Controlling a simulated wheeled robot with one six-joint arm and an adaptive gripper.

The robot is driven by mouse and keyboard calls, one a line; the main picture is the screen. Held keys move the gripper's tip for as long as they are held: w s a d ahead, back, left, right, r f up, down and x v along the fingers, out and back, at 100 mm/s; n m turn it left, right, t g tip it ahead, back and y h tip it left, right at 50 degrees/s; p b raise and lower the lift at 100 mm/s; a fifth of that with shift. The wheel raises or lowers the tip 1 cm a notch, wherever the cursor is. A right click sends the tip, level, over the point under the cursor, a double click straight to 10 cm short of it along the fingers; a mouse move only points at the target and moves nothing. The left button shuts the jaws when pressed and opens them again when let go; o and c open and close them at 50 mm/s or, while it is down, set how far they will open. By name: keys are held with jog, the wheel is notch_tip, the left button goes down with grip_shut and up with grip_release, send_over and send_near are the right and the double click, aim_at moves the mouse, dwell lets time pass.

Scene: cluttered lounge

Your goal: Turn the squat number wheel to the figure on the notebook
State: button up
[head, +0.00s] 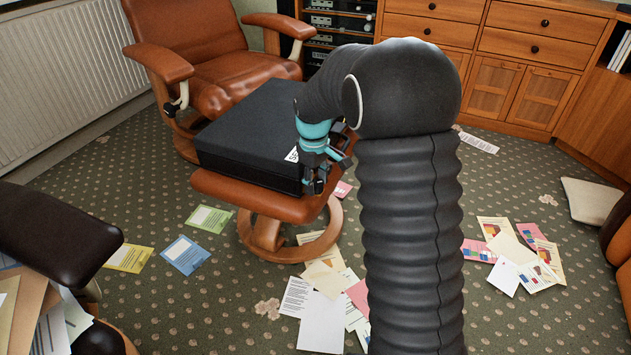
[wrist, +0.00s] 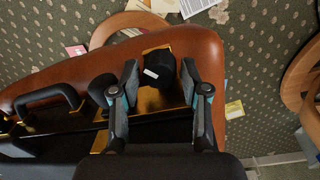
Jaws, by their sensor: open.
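A black case (head: 245,130) lies on the brown leather footstool (head: 215,184). In the wrist view a black wheel (wrist: 160,60) with a white mark sits on a brass plate (wrist: 172,101) at the case's edge. A second black wheel (wrist: 101,84) is left of it, partly behind a finger. I cannot tell which is the squat one, and no figures are readable. My gripper (head: 315,186) is open at the case's front right corner. In the wrist view its fingers (wrist: 159,82) stand either side of the marked wheel, apart from it. No notebook can be made out.
A black carry handle (wrist: 48,97) stands out left of the wheels. A brown armchair (head: 208,48) is behind the footstool. Papers (head: 322,318) and coloured booklets (head: 185,253) litter the carpet. A dark chair arm (head: 55,235) is at left; wooden cabinets (head: 515,88) stand behind.

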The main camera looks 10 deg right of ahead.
grip_shut()
jog(key=shift+r+n, duration=0.1)
jog(key=shift+n, duration=0.2)
jog(key=shift+n+p, duration=0.75)
jog(key=shift+n, duration=0.15)
jog(key=shift+n+p, duration=0.65)
jog(key=shift+n, duration=1.15)
grip_release()
